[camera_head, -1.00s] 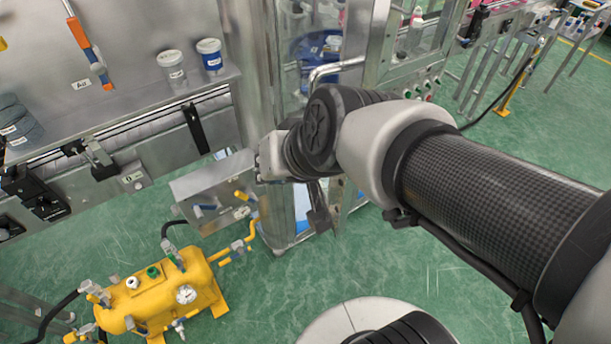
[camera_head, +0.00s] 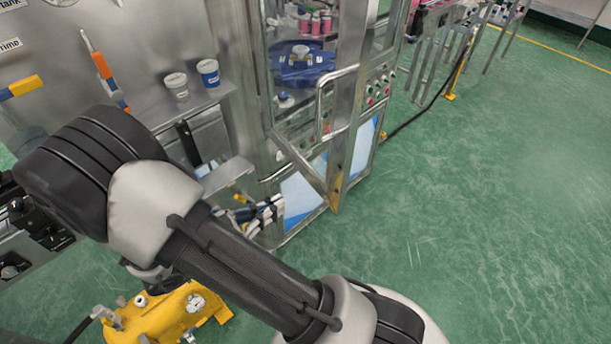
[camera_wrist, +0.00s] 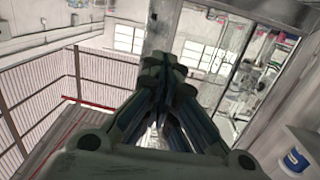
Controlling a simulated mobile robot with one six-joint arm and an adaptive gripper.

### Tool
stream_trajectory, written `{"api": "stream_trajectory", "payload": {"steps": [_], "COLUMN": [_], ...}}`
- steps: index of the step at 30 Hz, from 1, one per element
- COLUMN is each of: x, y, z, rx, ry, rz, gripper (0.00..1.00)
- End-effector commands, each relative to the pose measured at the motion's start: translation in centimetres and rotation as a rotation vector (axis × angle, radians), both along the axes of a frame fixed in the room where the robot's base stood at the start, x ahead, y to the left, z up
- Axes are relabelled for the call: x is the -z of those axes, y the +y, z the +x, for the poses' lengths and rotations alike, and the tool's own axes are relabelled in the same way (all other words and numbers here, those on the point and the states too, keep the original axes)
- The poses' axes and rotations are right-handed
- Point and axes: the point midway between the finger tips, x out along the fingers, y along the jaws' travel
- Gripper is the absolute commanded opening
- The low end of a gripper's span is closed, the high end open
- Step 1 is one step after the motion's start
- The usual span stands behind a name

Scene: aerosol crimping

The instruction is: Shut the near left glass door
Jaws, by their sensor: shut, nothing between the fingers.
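The near left glass door (camera_head: 345,130) stands open in the head view, swung out from the machine cabinet towards me. Its metal frame is upright and its bar handle (camera_head: 321,105) is on the outer edge. The lower corner hangs over the green floor. In the wrist view my gripper (camera_wrist: 166,62) is shut and empty. In the head view my arm reaches to the left of the door, and I cannot clearly make out the gripper there. Metal-framed glass (camera_wrist: 228,50) shows beyond the fingers in the wrist view; I cannot tell which panel it is.
A labelled tub (camera_wrist: 296,160) is at the wrist view's lower right. A yellow tank (camera_head: 165,318) stands below my arm. The green floor (camera_head: 470,220) on the right is clear.

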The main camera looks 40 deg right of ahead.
Motion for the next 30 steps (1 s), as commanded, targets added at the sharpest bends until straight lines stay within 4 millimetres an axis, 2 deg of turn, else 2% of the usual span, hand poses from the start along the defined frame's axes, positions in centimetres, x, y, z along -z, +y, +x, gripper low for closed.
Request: {"api": "stream_trajectory", "payload": {"steps": [3,7,21,25,30], "x": [-0.5,-0.5,-0.4,-0.4,-0.5], "y": [0.1,-1.1,-10.5,-12.3,-13.5], "z": [-1.3,-1.5,-2.4,-2.6,-2.6], "rx": [0.039,0.046,0.047,0.046,0.042], "ry": [0.029,0.032,0.03,0.029,0.028], "rz": [-0.057,-0.062,-0.058,-0.059,-0.059], "gripper": [0.0,0.0,0.0,0.0,0.0]}}
